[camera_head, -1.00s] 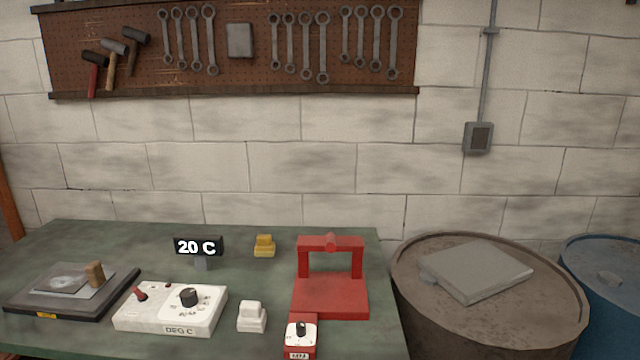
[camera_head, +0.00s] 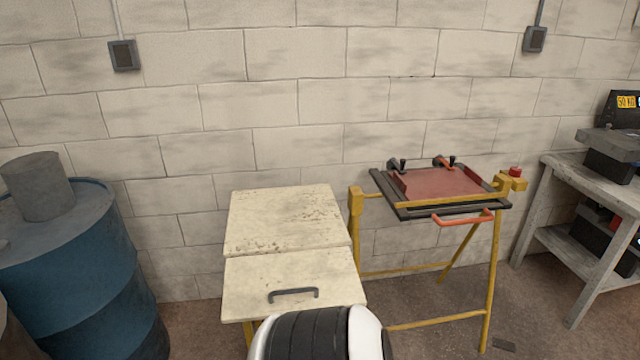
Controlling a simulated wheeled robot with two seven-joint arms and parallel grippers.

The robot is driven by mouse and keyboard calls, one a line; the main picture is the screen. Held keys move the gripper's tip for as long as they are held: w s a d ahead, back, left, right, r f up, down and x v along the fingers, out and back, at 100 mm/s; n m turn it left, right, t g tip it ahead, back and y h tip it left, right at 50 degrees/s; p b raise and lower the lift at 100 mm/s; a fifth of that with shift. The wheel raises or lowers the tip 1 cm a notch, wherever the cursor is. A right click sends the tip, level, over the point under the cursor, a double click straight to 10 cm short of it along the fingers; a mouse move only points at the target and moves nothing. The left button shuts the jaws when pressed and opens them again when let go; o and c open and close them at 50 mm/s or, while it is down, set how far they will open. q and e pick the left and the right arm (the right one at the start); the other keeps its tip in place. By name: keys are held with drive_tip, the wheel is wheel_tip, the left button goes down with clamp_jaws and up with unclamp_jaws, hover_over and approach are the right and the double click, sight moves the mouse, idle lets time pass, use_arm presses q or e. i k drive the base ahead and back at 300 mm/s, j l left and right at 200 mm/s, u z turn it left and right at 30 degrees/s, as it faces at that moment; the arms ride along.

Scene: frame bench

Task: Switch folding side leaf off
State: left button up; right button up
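The folding side leaf (camera_head: 245,285) is a worn cream panel with a dark grey bar handle (camera_head: 293,293), low in the middle of the head view. It meets a cream top panel (camera_head: 285,218) behind it along a seam. The leaf looks raised, roughly in line with the top, though its exact tilt is hard to tell. A black and white part of my arm covers its lower right corner. Neither of my grippers is in view.
Right of the leaf is a yellow frame (camera_head: 489,270) bearing a red and black plate (camera_head: 445,183) with an orange-red handle (camera_head: 463,218). A blue drum (camera_head: 85,265) stands at left. A grey shelf bench (camera_head: 600,180) is at far right.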

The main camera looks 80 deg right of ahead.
sight(257, 287)
drive_tip(key=z, duration=2.35)
